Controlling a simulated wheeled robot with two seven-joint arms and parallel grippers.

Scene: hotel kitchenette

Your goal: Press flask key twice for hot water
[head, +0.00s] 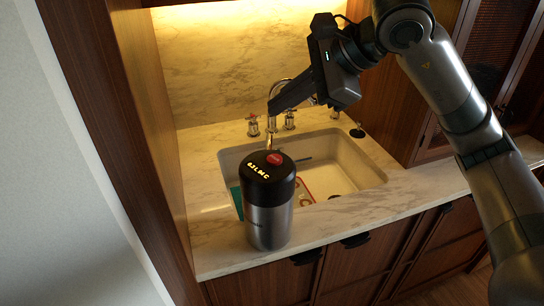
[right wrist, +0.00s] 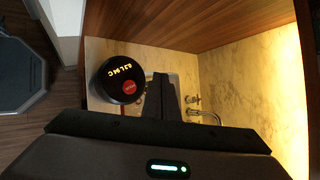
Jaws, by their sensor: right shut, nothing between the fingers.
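The flask (head: 267,222) stands upright on the marble counter in front of the sink, with a steel body and a black lid. A red round key (head: 275,158) and lit characters (head: 259,170) show on the lid's top. The flask's lid (right wrist: 112,72) also shows in the right wrist view, with the red key (right wrist: 129,87) near its edge. My right gripper (head: 272,108) is shut and empty. It is above and behind the flask in the head view, apart from the lid, with its fingers pointing down and left. My left gripper is not in view.
The sink (head: 345,165) is behind and right of the flask, holding some flat coloured items. A tap (head: 272,122) with handles stands behind it, partly hidden by my right gripper. Wooden side panels (head: 135,130) bound the counter at left and right.

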